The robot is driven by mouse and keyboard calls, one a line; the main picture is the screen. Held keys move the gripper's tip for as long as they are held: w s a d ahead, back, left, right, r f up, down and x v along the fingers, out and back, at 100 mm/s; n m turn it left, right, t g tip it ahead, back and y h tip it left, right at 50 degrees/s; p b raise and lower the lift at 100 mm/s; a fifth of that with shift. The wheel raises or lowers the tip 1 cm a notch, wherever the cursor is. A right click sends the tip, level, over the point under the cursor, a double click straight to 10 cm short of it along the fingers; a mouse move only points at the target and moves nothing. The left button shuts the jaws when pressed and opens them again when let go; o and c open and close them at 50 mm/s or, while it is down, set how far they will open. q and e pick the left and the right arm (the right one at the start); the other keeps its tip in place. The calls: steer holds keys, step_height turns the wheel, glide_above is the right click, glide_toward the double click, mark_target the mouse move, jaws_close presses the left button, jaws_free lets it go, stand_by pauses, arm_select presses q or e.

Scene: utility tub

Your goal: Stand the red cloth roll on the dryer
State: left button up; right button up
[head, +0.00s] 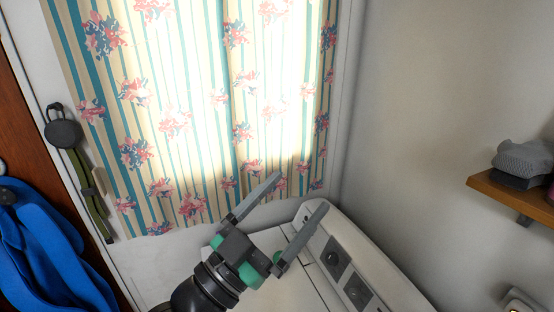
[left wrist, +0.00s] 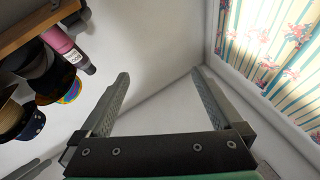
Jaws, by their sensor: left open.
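I see no red cloth roll in either view. A white appliance, which looks like the dryer (head: 292,292), stands at the bottom middle of the head view, with dark controls on its raised back panel. My left gripper (head: 300,191) is above it, its two fingers apart and nothing between them. In the left wrist view the open fingers of my left gripper (left wrist: 160,73) point toward a bare pale wall corner. My right gripper is in neither view.
A striped floral curtain (head: 176,124) hangs behind my left gripper. A wooden shelf (head: 512,200) on the right wall holds grey folded cloth (head: 523,157). The wrist view shows a pink bottle (left wrist: 64,45) and other items by a shelf. A blue cloth (head: 45,245) hangs at left.

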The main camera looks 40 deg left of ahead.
arm_select(q)
steer(key=s+d+r+n+t, duration=0.1)
steer(key=s+r, duration=0.3)
steer(key=r, duration=0.4)
steer(key=s+d+r+n+t, duration=0.1)
steer(key=s+d+r+t, duration=0.2)
steer(key=r, duration=0.5)
steer(key=shift+s+d, duration=0.2)
steer(key=shift+s, duration=0.2)
steer(key=shift+r, duration=0.1)
